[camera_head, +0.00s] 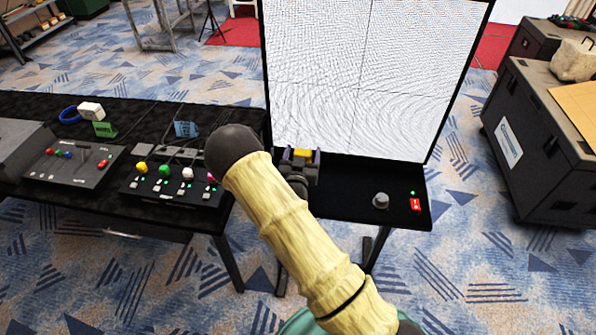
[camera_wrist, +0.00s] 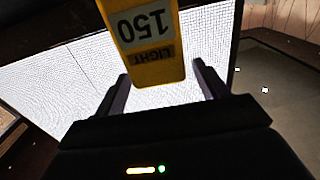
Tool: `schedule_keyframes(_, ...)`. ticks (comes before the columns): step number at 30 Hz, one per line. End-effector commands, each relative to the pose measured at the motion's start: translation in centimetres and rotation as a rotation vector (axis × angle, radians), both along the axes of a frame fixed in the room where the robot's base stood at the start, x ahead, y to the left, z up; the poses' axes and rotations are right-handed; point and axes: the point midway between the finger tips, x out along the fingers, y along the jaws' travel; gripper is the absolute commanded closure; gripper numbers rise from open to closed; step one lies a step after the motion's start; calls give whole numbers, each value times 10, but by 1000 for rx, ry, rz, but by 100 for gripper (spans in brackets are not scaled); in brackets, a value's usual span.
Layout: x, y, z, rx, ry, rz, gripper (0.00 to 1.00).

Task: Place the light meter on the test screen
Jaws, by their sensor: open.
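The light meter (camera_wrist: 150,40) is a yellow block with a white label reading 150 and LIGHT, upside down in the wrist view. In the head view it is a small yellow patch (camera_head: 302,154) at the screen's lower edge. My gripper (camera_head: 301,155) is open, its dark fingers on either side of the meter in the wrist view (camera_wrist: 161,70), with gaps at both sides. The test screen (camera_head: 365,75) is a large upright white panel with a fine pattern, behind the meter. Whether the meter touches the screen cannot be told.
A black shelf (camera_head: 345,192) below the screen holds a grey knob (camera_head: 380,201) and a red switch (camera_head: 416,204). A black table (camera_head: 130,112) at left carries control boxes and cables. A dark case (camera_head: 545,140) stands at right. Patterned carpet lies between.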

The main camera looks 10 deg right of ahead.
Motion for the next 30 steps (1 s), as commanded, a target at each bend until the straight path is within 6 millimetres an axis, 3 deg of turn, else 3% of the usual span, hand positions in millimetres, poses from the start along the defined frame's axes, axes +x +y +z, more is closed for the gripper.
schedule_keyframes(12,-73,26,-5,0,3,5,28)
schedule_keyframes(18,-100,35,-3,1,2,4,28)
schedule_keyframes(30,-106,36,-1,-1,1,3,28)
